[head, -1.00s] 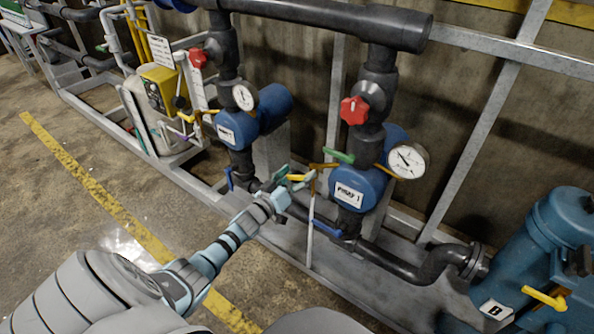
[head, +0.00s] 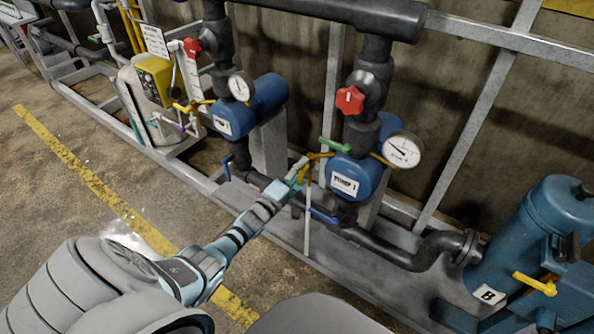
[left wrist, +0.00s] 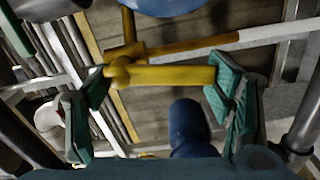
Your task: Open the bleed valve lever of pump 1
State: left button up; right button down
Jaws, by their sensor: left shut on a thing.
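Pump 1 (head: 356,172) is a blue pump with a white label on a dark vertical pipe. A yellow lever (head: 319,155) with a small brassy valve sits at its left side, and the yellow lever (left wrist: 165,76) also crosses the left wrist view. My left gripper (head: 298,171) is at this lever. In the left wrist view its green-padded fingers (left wrist: 160,92) are apart, with the lever between them; they are shut on it, roughly end to end. The fingertips are small and partly merged with the lever in the head view. My right gripper is not in view.
A red knob (head: 350,100) is above. A thin white pipe (head: 308,220) stands below the valve. A second pump (head: 240,115) is to the left.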

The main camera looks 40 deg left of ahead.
pick_arm(q)
jog(key=shift+d+f+n, duration=0.15)
jog(key=shift+d+n, duration=0.15)
jog(key=shift+n, duration=0.8)
jog(key=o, duration=1.7)
jog(key=s, duration=1.2)
jog(key=shift+d, duration=0.2)
